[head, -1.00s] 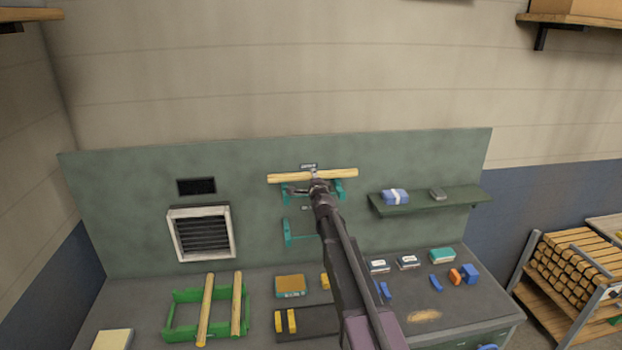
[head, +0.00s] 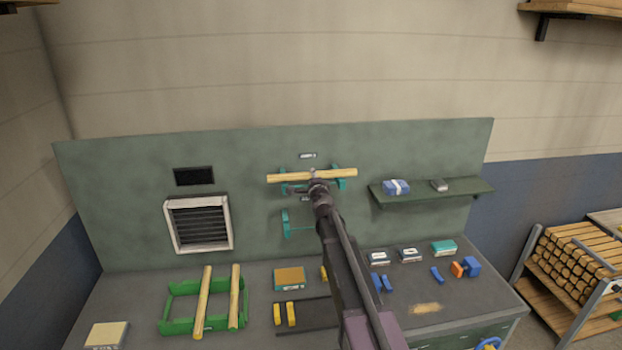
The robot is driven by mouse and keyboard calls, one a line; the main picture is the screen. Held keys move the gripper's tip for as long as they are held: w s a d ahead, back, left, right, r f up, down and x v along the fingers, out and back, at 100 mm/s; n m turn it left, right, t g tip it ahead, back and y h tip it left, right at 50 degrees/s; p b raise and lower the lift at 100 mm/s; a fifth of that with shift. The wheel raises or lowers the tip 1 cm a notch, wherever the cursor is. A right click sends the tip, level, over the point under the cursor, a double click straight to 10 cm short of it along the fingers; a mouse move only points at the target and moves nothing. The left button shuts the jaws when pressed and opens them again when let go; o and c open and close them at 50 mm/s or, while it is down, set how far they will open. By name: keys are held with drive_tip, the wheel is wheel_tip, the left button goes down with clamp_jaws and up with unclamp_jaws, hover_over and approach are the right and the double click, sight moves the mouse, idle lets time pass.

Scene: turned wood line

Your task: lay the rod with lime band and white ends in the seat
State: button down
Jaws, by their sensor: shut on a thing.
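My gripper (head: 315,184) is shut on a pale wooden rod (head: 338,174), gripped near its middle and held roughly level in front of the green back panel. No lime band or white ends can be made out on it at this size; the gripper covers part of its middle. A teal upper seat (head: 342,184) on the panel shows just under and behind the rod. Whether the rod touches it I cannot tell. A lower teal seat (head: 287,224) is below, empty where visible and partly hidden by my arm.
Two rods (head: 204,300) (head: 235,297) lie across a green rack (head: 179,326) on the bench. A wall shelf (head: 456,194) with a blue pack (head: 396,187) is to the right. Small boxes and blocks lie on the bench. A vent (head: 198,224) is on the left.

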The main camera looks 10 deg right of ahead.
drive_tip(key=shift+c, duration=1.3)
unclamp_jaws()
drive_tip(key=shift+s, duration=0.15)
drive_tip(key=s, duration=1.1)
drive_tip(key=shift+s, duration=0.4)
